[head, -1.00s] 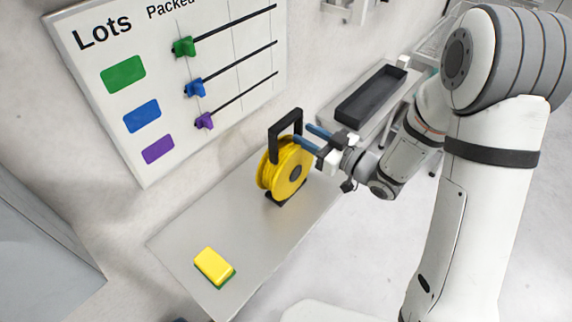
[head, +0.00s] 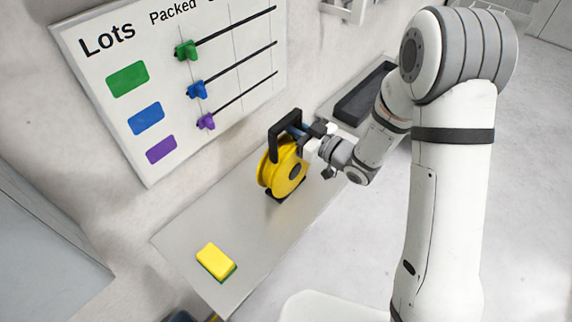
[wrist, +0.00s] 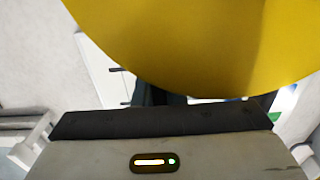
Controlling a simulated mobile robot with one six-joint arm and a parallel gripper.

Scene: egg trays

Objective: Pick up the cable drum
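The cable drum (head: 283,172) is yellow with a black frame and a black handle (head: 285,122) on top. It stands upright on the grey bench. My gripper (head: 299,134) has its blue fingers at the handle, reaching in from the right. One blue finger shows beside the handle bar; the other is mostly hidden, so I cannot tell whether they are closed on the handle. In the wrist view the yellow drum (wrist: 200,45) fills the top, and the fingertips are hidden.
A yellow and green sponge (head: 216,262) lies at the near end of the bench (head: 190,233). A dark tray (head: 362,97) sits at the far end. A white board (head: 100,75) with coloured sliders is on the wall behind the drum.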

